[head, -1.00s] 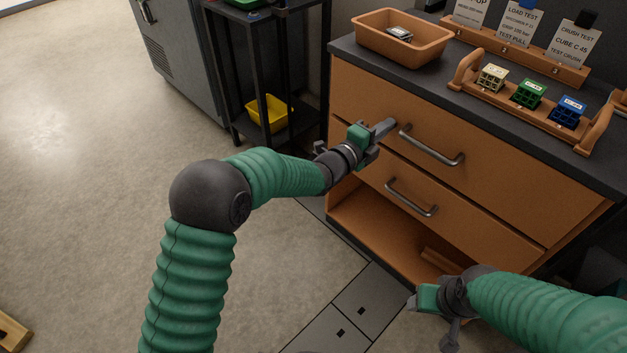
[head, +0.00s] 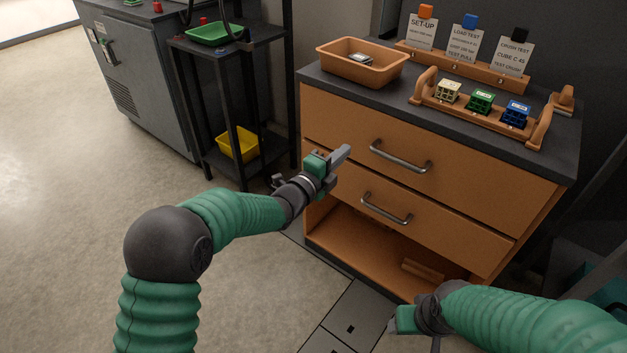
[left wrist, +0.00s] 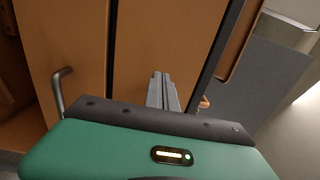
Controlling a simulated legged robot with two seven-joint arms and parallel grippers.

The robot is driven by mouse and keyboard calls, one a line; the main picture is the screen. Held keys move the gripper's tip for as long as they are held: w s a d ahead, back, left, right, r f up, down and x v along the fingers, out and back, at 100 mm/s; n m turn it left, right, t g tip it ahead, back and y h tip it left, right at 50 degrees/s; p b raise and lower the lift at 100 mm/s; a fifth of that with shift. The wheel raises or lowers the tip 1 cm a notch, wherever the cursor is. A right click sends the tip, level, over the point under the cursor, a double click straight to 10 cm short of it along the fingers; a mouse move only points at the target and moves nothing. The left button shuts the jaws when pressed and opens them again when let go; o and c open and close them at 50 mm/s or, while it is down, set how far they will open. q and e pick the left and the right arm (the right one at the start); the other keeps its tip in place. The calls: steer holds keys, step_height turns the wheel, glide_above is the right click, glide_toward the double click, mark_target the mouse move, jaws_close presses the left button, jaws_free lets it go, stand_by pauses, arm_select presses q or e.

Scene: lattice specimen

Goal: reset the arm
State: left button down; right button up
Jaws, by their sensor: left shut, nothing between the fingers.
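My left gripper (head: 341,157) is in front of the upper drawer of an orange cabinet (head: 330,122). Its fingers are together with nothing between them. In the left wrist view the shut fingers (left wrist: 162,92) point toward the orange drawer fronts. I cannot tell from these views whether they touch the cabinet. My right arm comes in at the lower right, and its gripper (head: 405,320) hangs low in front of the cabinet's open bottom shelf. The right fingers are not clear enough to tell open from shut.
On the cabinet's dark top stand an orange bin (head: 362,64), a carrier (head: 480,108) with cream, green and blue lattice cubes, and a card holder (head: 462,66). Two drawer handles (head: 400,158) stick out. A black rack (head: 238,100) stands left. The floor (head: 60,220) at left is clear.

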arm_select(q)
steer(key=s+a+f+n+g+y+p, duration=0.1)
steer(key=s+a+f+n+g+y, duration=0.2)
steer(key=s+a+f+n+y, duration=0.35)
steer(key=s+a+f+n+g+y+p, duration=0.1)
steer(key=s+a+f+n+g+y, duration=0.2)
steer(key=s+a+n, duration=0.75)
steer(key=s+a+f+n+g+y, duration=0.1)
steer(key=s+a+f+n+g, duration=0.25)
steer(key=s, duration=0.45)
steer(key=s+a+f+n+g, duration=0.2)
steer(key=s+a+n, duration=0.2)
steer(key=s, duration=0.5)
step_height(320, 180, up, 34)
steer(key=s+p, duration=0.1)
steer(key=p, duration=3.3)
steer(key=shift+s+d+n+g, duration=0.15)
steer(key=shift+d+n+g, duration=0.15)
steer(key=shift+n+g, duration=0.05)
arm_select(e)
steer(key=w+v, duration=0.2)
steer(key=v, duration=0.9)
steer(key=w+r+v, duration=0.1)
steer(key=w+v, duration=0.2)
steer(key=v, duration=0.9)
steer(key=w+r+v, duration=0.1)
steer(key=w+v, duration=0.2)
steer(key=v, duration=0.9)
steer(key=shift+w+d, duration=0.3)
steer(key=shift+w, duration=0.2)
